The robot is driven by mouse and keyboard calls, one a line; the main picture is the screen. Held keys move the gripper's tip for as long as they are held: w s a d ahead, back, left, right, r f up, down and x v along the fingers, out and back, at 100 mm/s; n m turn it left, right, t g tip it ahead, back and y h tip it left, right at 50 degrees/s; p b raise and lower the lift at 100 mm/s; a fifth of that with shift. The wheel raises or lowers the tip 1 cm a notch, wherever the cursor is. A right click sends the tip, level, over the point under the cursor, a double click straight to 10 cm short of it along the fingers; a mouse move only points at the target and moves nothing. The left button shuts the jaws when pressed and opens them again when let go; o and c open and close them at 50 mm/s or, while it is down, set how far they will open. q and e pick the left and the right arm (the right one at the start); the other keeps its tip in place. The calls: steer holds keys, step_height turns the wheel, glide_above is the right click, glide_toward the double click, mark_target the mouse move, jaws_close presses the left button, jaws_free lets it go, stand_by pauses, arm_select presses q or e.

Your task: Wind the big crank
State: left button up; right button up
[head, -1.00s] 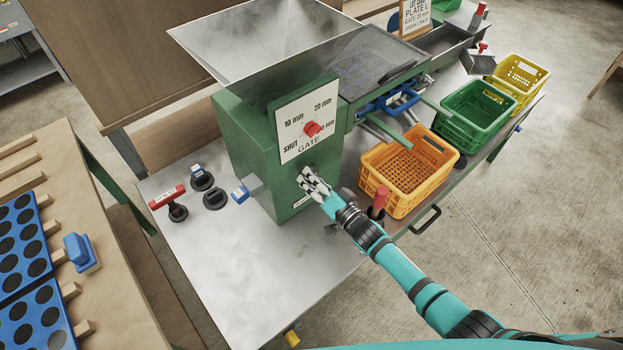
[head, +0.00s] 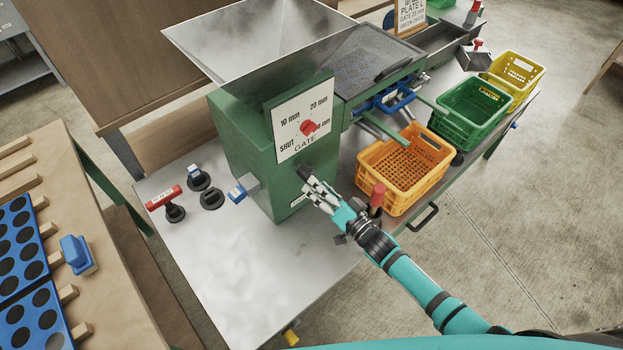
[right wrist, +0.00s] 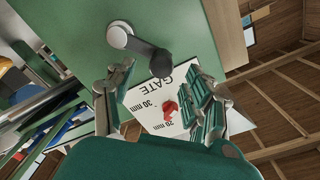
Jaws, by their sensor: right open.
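A crank with a dark arm and a rounded dark end (right wrist: 160,63) sits on the green machine's front wall below the gate plate. Its pale round hub (right wrist: 119,34) shows in the right wrist view. In the head view, only a dark part of the crank (head: 305,172) shows above my fingers; the rest is hidden. My right gripper (head: 313,190) is open and empty in front of it, and appears apart from it. Its spread fingers also show in the right wrist view (right wrist: 160,98), with the crank beyond them. My left gripper is out of view.
The gate plate (head: 303,103) has a red knob (head: 308,127). A red upright grip (head: 377,195) stands beside my right arm, near the orange crate (head: 390,205). Green (head: 455,128) and yellow (head: 521,85) crates lie beyond. The metal tabletop (head: 240,270) at front left is clear.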

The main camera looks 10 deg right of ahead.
steer(key=v, duration=0.7)
steer(key=shift+s+d, duration=0.2)
steer(key=shift+s, duration=0.1)
